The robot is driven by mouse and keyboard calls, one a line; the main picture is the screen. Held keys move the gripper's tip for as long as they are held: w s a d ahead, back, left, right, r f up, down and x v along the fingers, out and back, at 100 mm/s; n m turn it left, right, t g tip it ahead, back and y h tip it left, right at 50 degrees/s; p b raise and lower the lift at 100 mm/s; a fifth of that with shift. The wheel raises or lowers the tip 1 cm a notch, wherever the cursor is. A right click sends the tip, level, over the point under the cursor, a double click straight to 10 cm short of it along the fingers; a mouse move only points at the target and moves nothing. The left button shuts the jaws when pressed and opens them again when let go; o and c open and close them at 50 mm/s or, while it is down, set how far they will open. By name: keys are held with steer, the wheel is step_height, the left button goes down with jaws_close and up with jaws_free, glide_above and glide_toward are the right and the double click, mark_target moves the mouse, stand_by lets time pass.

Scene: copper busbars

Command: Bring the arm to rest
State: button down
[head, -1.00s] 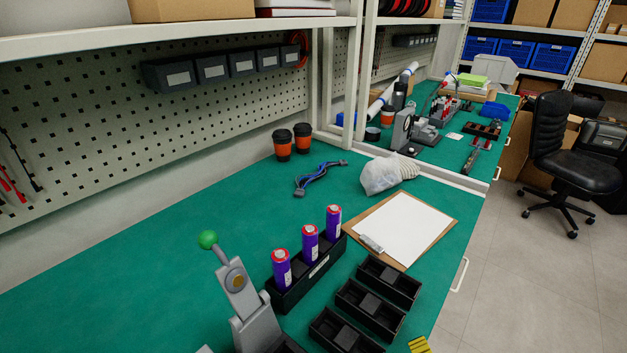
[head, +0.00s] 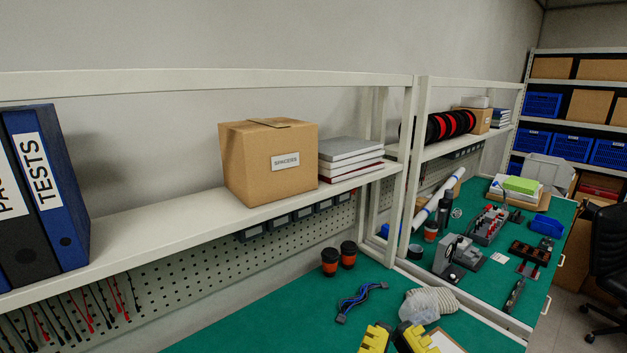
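My gripper (head: 394,338) is at the bottom edge of the head view, where two yellow finger parts with black edges show. They stand apart with a narrow gap, and I see nothing held between them. The rest of the gripper and the arm are below the picture. The fingers appear in front of the green bench top (head: 270,325), near the clipboard (head: 445,343) and a pale crumpled bag-like item (head: 428,304); their height above the bench is unclear.
A shelf (head: 160,235) above the bench holds blue and black binders, a cardboard box (head: 268,160) and stacked books (head: 350,160). A white post (head: 405,170) divides the benches.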

step_height(320, 180, up, 24)
steer(key=p, duration=2)
steer(key=shift+p, duration=0.3)
